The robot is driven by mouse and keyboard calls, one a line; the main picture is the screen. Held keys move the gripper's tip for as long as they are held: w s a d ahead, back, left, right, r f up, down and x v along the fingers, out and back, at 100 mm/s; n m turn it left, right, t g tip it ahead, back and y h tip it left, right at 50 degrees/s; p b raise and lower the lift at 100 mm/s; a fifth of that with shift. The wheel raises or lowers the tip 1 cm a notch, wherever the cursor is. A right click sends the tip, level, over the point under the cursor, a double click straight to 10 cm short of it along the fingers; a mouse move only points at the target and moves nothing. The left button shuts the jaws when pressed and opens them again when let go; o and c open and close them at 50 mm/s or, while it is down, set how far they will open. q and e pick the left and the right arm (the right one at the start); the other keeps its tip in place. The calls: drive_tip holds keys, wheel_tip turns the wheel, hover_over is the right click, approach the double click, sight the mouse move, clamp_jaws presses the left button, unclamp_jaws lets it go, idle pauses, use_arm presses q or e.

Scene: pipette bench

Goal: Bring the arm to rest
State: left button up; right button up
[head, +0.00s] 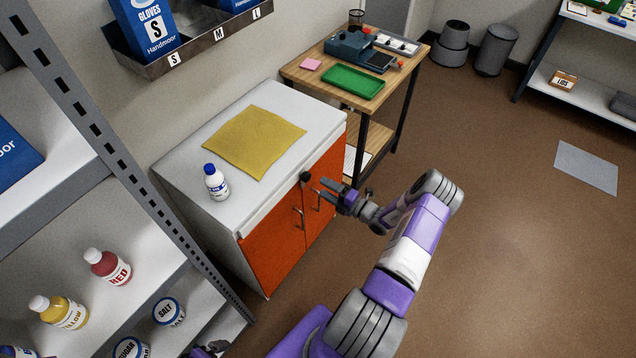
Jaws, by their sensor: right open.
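My right arm (405,255) reaches up from the bottom of the head view, bent at the elbow. My right gripper (328,190) is open and empty, in front of the orange doors (290,232) of the white-topped cabinet (240,205). It appears near the door handles; I cannot tell whether it touches anything. A white bottle with a blue cap (216,184) stands upright on the cabinet top, apart from the gripper.
A yellow cloth (254,141) lies on the cabinet. A wooden table (319,83) behind holds a green tray (352,80) and a blue device (360,52). A shelf with bottles (108,266) stands at left. The brown floor (510,240) at right is largely clear.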

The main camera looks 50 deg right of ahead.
drive_tip(key=shift+s, duration=0.55)
drive_tip(key=s+a+f+n+g+y, duration=0.3)
drive_tip(key=a+n+g, duration=0.5)
drive_tip(key=a, duration=0.6)
drive_tip(key=a+f+n+g+y, duration=0.3)
drive_tip(key=a+n+g+y, duration=0.2)
drive_tip(key=a+n, duration=0.75)
drive_tip(key=s+a+n+g+h, duration=0.2)
drive_tip(key=s+a+n, duration=0.3)
drive_tip(key=n, duration=0.9)
drive_tip(key=s+a+n+g+h, duration=0.2)
drive_tip(key=s+a+n+h, duration=0.2)
drive_tip(key=n, duration=1.1)
drive_tip(key=a, duration=0.3)
drive_tip(key=shift+s+a+h, duration=0.15)
drive_tip(key=shift+s+h, duration=0.15)
drive_tip(key=shift+s, duration=0.1)
